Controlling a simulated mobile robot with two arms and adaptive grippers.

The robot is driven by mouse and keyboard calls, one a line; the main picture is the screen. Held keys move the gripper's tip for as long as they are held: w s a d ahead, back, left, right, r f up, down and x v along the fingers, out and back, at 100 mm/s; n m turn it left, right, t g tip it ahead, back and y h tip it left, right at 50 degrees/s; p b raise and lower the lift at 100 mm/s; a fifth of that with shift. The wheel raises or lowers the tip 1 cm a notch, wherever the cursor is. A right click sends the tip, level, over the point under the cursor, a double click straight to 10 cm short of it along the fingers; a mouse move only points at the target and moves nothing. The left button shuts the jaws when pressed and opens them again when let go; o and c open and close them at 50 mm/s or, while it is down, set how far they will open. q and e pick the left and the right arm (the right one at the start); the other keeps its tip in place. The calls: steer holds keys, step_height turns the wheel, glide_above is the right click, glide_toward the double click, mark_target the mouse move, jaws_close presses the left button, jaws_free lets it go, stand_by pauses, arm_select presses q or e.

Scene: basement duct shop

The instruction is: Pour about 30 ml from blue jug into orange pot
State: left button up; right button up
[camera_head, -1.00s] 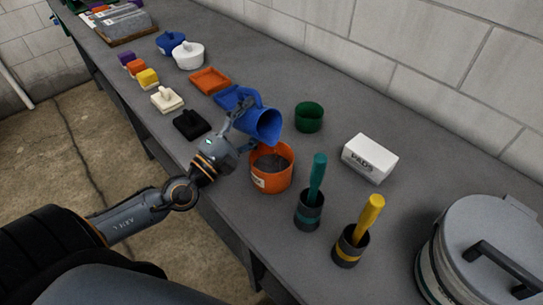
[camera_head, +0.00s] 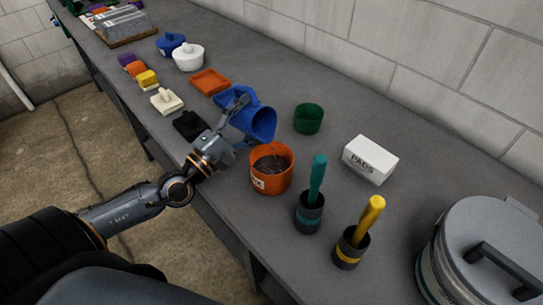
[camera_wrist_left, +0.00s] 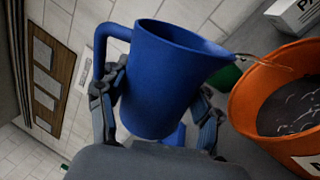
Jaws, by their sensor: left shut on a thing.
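The blue jug (camera_head: 262,124) is tilted, its mouth towards the orange pot (camera_head: 276,186) on the bench. My left gripper (camera_head: 236,112) is shut on the jug and holds it above the bench, left of and behind the pot. In the left wrist view the jug (camera_wrist_left: 165,85) sits between the fingers, and the pot (camera_wrist_left: 246,100) is on the right. A thin pale streak runs from the jug's lip towards the pot's rim. Dark contents with light glints show inside the pot. The jug's inside level is hidden. My right gripper is not in view.
A green cup (camera_head: 309,119) stands behind the pot, and a white PADS box (camera_head: 369,160) is to the right. Teal-handled (camera_head: 310,212) and yellow-handled (camera_head: 349,248) tools stand in dark holders in front. An orange tray (camera_head: 210,82) and black block (camera_head: 190,125) lie left.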

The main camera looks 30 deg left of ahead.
arm_select(q)
steer(key=shift+w+a+r, duration=0.1)
steer(key=shift+w+a, duration=0.05)
steer(key=shift+a, duration=0.4)
steer(key=shift+a+m, duration=0.15)
steer(key=shift+m, duration=0.15)
steer(key=shift+w+r+m, duration=0.1)
steer(key=shift+r+m, duration=0.05)
steer(key=shift+m, duration=0.25)
stand_by(0.5)
